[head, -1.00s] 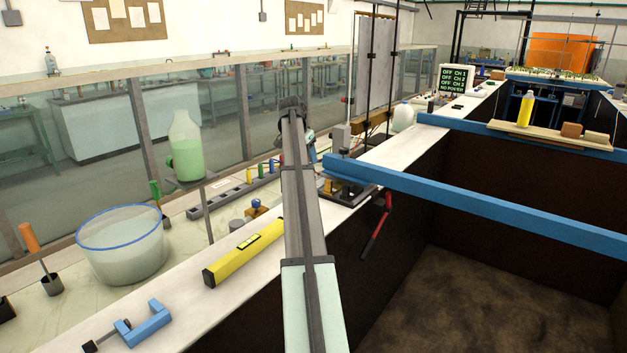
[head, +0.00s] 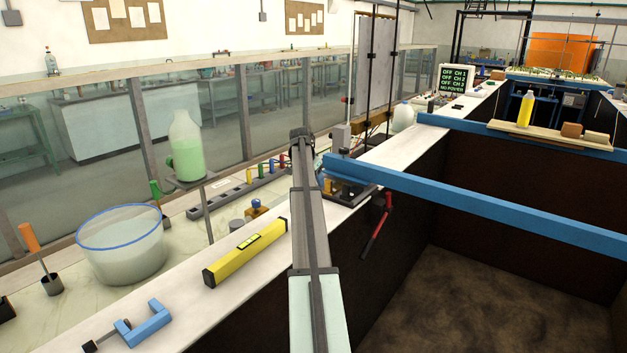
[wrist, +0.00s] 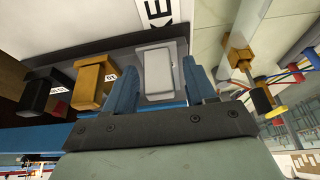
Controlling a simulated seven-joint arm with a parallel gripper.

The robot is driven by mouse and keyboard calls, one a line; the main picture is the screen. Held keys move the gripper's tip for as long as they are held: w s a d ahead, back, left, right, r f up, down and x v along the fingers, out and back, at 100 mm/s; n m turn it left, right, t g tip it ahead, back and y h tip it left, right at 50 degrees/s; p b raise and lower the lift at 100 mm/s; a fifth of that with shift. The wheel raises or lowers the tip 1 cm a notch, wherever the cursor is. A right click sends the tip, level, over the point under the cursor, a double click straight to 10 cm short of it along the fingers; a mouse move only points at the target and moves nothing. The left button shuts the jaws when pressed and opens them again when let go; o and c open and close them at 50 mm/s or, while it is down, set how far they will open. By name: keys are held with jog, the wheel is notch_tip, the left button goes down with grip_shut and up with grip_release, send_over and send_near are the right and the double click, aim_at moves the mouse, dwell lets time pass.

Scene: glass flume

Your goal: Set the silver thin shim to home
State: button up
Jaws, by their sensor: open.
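In the wrist view, a pale silver-grey flat block (wrist: 158,73), which looks like the silver shim, sits at the right part of a dark rack (wrist: 120,58). My gripper (wrist: 158,70) is open, with one blue finger on each side of this block. I cannot tell whether the fingers touch it. An orange block (wrist: 94,80) and a black block (wrist: 43,91) stand to its left. In the head view my arm hides the fingers and the shim. No home mark can be made out.
A white label with black letters (wrist: 163,10) lies behind the rack. Coloured cables (wrist: 290,75) and a brass-coloured fitting (wrist: 238,52) are to the right. In the head view, a blue beam (head: 480,204) crosses close to the arm, and a yellow level (head: 245,253) lies on the ledge.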

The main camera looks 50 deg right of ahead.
grip_shut()
dwell(0.5)
